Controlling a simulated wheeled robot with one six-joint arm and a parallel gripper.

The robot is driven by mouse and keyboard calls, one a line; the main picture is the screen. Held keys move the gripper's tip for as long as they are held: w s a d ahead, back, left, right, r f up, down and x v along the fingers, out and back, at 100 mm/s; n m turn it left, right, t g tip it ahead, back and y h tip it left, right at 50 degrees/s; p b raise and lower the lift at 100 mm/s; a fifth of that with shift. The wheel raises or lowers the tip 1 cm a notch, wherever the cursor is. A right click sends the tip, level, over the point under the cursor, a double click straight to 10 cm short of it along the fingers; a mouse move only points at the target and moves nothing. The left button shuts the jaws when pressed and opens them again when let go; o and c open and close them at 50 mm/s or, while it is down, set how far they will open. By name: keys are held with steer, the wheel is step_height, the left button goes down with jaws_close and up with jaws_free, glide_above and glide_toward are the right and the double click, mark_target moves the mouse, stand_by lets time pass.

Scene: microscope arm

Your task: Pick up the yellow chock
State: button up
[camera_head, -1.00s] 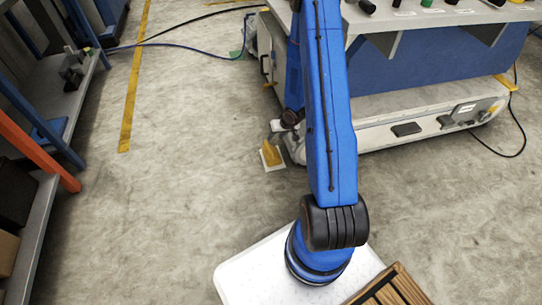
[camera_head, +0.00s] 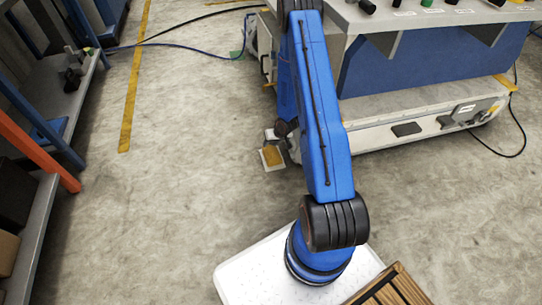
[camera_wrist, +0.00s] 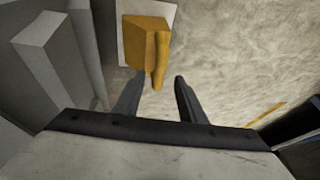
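The yellow chock (camera_head: 274,155) rests on a white plate (camera_head: 264,166) on the floor, left of the base of the blue bench. In the wrist view the chock (camera_wrist: 138,40) shows a block with a raised yellow ridge on its right side. My gripper (camera_wrist: 161,78) is open and empty. Its fingertips lie either side of the ridge's lower end in the picture, the left one close to the chock. Whether they touch it, I cannot tell. In the head view the fingers are hard to make out beside the bench corner.
The blue-and-white bench (camera_head: 430,70) stands right beside the chock. Its grey side fills the left of the wrist view. A shelf rack (camera_head: 50,120) stands far left. The floor (camera_head: 190,140) between rack and chock is clear.

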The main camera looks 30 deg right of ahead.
steer(key=shift+x, duration=1.4)
jaws_close()
